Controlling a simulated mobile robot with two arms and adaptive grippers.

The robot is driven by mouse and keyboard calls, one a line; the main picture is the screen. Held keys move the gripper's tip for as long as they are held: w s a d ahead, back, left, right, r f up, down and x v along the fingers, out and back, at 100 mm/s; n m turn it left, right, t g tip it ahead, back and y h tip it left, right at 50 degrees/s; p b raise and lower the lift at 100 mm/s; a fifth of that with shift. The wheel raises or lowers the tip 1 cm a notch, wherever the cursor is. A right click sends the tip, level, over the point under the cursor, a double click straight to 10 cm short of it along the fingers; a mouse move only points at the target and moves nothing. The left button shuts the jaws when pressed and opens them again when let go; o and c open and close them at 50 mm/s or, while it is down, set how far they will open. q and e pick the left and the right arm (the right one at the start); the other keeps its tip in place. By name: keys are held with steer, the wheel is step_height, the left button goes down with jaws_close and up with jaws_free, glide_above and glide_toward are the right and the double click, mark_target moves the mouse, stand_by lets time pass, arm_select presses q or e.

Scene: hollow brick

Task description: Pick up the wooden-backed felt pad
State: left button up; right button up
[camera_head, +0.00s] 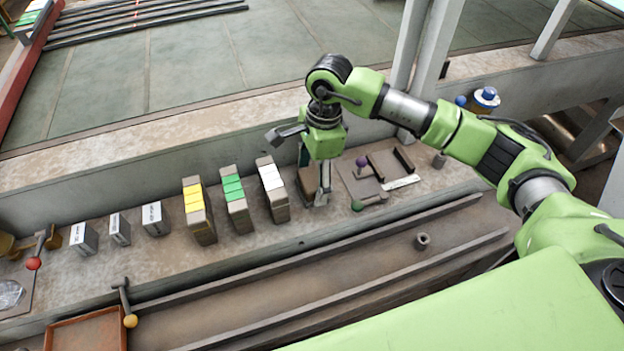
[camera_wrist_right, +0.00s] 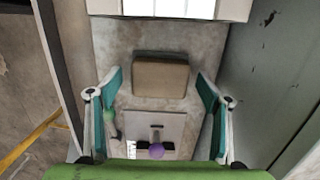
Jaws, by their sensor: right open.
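The wooden-backed felt pad appears to be the brown block (camera_wrist_right: 160,77) lying on the ledge in the right wrist view. Its felt side cannot be made out. In the head view, the same brown block (camera_head: 307,180) is partly hidden behind my right gripper (camera_head: 317,188). My right gripper (camera_wrist_right: 159,84) is open, pointing down over the ledge, with its teal-lined fingers left and right of the block. The fingers look apart from the block, and nothing is held. My left gripper is out of view.
A block with white pieces (camera_head: 271,178) stands just left of the pad, with green-topped (camera_head: 236,190) and yellow-topped (camera_head: 198,200) blocks beyond. A plate (camera_head: 361,188) with a purple knob (camera_head: 361,162) lies to its right. A wall (camera_head: 240,130) rises behind the ledge.

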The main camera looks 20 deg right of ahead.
steer(key=shift+f, duration=0.4)
steer(key=c, duration=1.3)
steer(key=shift+r, duration=0.15)
steer(key=shift+r, duration=0.5)
steer(key=s+a+r+b, duration=0.2)
steer(key=s+r, duration=0.2)
steer(key=s+a+r+b, duration=0.2)
steer(key=s+a+r, duration=0.1)
steer(key=r, duration=0.1)
steer(key=s+a+r+b, duration=0.1)
steer(key=s+a+r, duration=0.1)
steer(key=s+r, duration=0.1)
steer(key=shift+s+a+r+b, duration=0.2)
steer(key=shift+s, duration=0.25)
steer(key=shift+s+a+r+b, duration=0.2)
steer(key=shift+s, duration=0.2)
